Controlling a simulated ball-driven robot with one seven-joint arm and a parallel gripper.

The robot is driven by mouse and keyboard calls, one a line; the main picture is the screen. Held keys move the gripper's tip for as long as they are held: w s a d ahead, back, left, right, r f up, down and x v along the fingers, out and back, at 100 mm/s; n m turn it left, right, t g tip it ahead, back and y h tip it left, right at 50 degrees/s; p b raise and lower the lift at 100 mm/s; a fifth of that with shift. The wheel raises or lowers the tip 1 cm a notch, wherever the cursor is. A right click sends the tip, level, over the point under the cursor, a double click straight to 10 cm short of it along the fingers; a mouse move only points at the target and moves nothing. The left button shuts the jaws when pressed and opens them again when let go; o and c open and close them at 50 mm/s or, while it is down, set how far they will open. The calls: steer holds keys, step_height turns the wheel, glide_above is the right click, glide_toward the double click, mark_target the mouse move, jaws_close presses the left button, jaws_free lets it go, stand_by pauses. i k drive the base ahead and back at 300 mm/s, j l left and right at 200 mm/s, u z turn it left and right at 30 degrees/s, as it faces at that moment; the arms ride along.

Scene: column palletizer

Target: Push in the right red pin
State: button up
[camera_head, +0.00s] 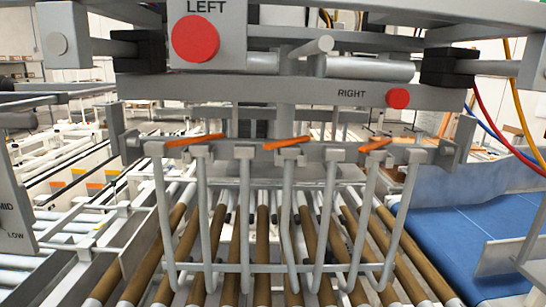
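The right red pin (398,98) is a small round red disc at the right end of a grey crossbar (270,91), beside the printed word RIGHT. It faces the camera; how far it stands out from the bar I cannot tell. The left red pin (195,38) is a larger red disc on a grey plate under the word LEFT, higher and further left. Nothing covers either disc. My gripper does not show in this view, so its distance to the pins cannot be seen.
Below the crossbar hangs a fork of grey curved tines (244,215) with orange strips on top. Brown rollers (263,245) run beneath it. A blue conveyor (465,245) lies at right. Red, blue and yellow cables (505,125) hang at the right. A grey rod end (326,44) juts out above the crossbar.

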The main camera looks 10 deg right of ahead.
mark_target(397, 98)
steer(key=i+l, duration=0.15)
steer(key=l, duration=0.15)
steer(key=i+l+u, duration=0.15)
steer(key=i+l, duration=0.15)
steer(key=l, duration=0.25)
steer(key=i+l+u, duration=0.1)
steer(key=l, duration=0.2)
